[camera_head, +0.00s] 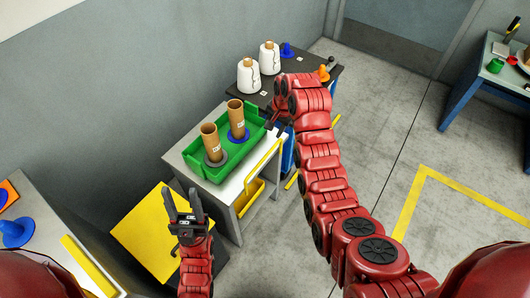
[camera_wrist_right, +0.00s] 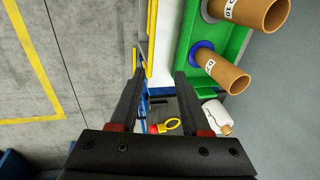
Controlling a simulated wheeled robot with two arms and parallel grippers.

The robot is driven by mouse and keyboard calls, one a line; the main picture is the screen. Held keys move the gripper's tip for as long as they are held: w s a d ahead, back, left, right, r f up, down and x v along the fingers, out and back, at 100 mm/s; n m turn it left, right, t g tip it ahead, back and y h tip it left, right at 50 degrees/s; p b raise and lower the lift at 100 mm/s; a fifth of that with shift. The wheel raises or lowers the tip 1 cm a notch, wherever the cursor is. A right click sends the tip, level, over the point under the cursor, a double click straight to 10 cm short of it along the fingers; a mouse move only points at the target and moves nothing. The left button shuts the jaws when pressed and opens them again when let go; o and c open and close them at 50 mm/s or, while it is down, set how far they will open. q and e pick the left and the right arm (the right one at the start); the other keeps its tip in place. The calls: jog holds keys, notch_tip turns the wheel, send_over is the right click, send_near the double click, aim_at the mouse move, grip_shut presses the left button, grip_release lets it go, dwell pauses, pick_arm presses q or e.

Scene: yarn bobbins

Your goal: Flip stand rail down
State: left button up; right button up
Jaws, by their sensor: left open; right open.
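The stand (camera_head: 210,175) is a grey-white bench against the wall. A thin yellow rail (camera_head: 264,163) runs along its front edge, apparently raised above the top. The rail also shows as a yellow strip (camera_wrist_right: 152,30) in the right wrist view, reaching down toward the left fingertip. My right gripper (camera_head: 277,127) is open and empty at the stand's far right end, beside the green tray; whether it touches the rail cannot be told. It shows large in the right wrist view (camera_wrist_right: 159,76). My left gripper (camera_head: 183,204) is open, pointing up, in front of the stand's left end.
A green tray (camera_head: 187,171) on the stand holds two brown tubes. A dark table (camera_head: 297,92) behind carries white bobbins and a blue cone. A yellow bin (camera_head: 247,197) sits under the stand. A yellow panel (camera_head: 145,226) is at left.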

jog(key=s, duration=0.1)
jog(key=g+b, duration=0.1)
jog(key=b, duration=1.1)
send_near(264, 158)
jog(key=p+x, duration=0.2)
jog(key=x, duration=0.5)
jog(key=shift+w+f, duration=0.1)
jog(key=shift+f, duration=0.4)
grip_shut()
